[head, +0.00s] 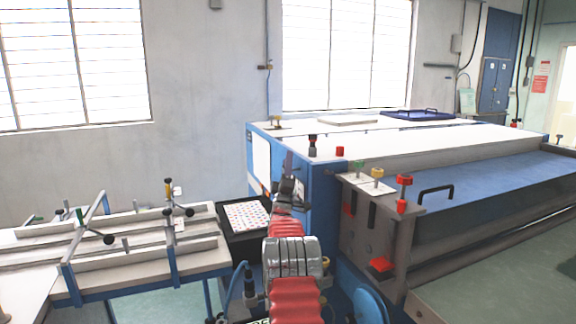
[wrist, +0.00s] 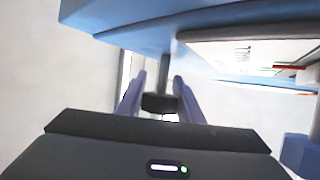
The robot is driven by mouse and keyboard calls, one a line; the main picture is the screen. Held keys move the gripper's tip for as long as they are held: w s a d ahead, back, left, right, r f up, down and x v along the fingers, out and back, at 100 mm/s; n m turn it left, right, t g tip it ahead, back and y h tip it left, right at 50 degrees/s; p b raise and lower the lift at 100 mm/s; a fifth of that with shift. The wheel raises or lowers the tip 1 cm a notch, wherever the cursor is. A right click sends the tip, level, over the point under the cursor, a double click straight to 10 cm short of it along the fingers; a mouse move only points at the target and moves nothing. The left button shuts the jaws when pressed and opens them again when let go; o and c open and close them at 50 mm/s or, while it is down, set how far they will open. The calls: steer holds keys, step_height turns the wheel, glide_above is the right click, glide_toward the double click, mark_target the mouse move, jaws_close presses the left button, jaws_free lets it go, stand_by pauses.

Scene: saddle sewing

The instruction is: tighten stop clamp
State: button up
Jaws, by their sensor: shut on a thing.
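In the wrist view, my gripper (wrist: 159,78) has its two purple-grey fingers on either side of a dark knob (wrist: 159,103), shut on it. The knob sits on a grey rod (wrist: 166,62) that runs to the underside of a blue frame part (wrist: 150,14). I take this knob to be part of the stop clamp, but its label or scale does not show. In the head view, my red-sleeved arm reaches forward beside the blue machine (head: 318,190). The fingers and the held knob cannot be made out there.
A bench (head: 130,262) with rails and black-knobbed levers stands at the left. A dark tray (head: 238,222) with a patterned sheet lies just left of my arm. A grey bracket (head: 375,235) with coloured knobs stands close on the right. Bare floor shows at the lower right.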

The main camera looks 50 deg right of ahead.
steer(key=shift+w+f, duration=0.1)
steer(key=shift+f, duration=0.2)
steer(key=o, duration=0.8)
steer(key=shift+o, duration=1.3)
steer(key=shift+r, duration=0.2)
steer(key=v, duration=1.4)
